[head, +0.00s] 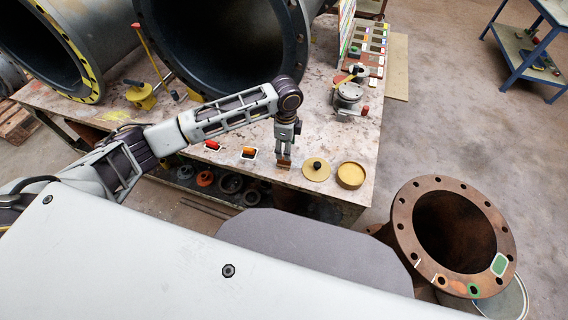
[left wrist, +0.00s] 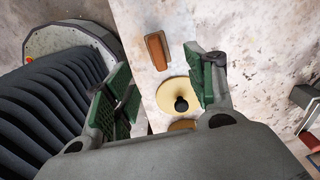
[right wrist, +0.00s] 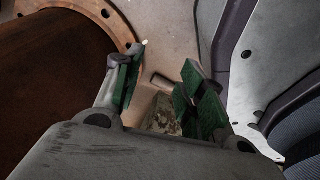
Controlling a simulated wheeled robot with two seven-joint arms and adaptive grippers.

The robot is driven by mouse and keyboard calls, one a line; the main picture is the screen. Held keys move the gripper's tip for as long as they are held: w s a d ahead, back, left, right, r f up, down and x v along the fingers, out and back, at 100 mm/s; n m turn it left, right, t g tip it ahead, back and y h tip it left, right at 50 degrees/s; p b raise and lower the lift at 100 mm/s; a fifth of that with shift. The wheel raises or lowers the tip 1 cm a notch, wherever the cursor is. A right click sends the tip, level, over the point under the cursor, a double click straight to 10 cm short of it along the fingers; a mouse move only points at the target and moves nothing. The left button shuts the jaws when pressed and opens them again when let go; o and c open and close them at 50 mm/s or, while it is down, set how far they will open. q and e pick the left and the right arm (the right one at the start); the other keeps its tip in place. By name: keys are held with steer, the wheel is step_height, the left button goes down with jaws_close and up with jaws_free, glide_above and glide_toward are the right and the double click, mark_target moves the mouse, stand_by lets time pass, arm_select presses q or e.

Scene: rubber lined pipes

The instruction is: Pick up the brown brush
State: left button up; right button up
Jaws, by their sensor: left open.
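The brown brush (head: 284,164) lies on the worn workbench near its front edge, partly hidden by my left gripper in the head view. In the left wrist view the brush (left wrist: 157,50) shows as a small brown block, lying just beyond the fingertips and apart from them. My left gripper (head: 285,150) points down over it, open and empty; its green-padded fingers (left wrist: 165,70) are spread wide in the left wrist view. My right gripper (right wrist: 158,75) is open and empty in the right wrist view, away from the brush; it is outside the head view.
On the workbench (head: 330,200), a yellow disc with a black knob (head: 316,169) and a round tan tin (head: 350,175) stand right of the brush. Red and orange pieces (head: 249,152) lie left. Large pipes (head: 225,45) stand behind; a rusty flanged pipe (head: 455,230) stands right.

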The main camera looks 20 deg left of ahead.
mark_target(284, 163)
arm_select(q)
step_height(284, 163, down, 2)
steer(key=shift+f, duration=0.9)
steer(key=shift+s+f+b, duration=0.1)
steer(key=shift+f+b, duration=0.2)
steer(key=shift+f, duration=0.2)
steer(key=f, duration=0.3)
steer(key=shift+a+f+b, duration=0.2)
steer(key=shift+f+b, duration=0.1)
steer(key=shift+b, duration=0.05)
steer(key=shift+f, duration=0.3)
arm_select(e)
steer(key=w+a, duration=0.1)
steer(key=w+a+r, duration=0.1)
steer(key=w, duration=0.1)
steer(key=shift+a, duration=0.1)
steer(key=shift+s+f, duration=0.1)
steer(key=shift+s, duration=0.05)
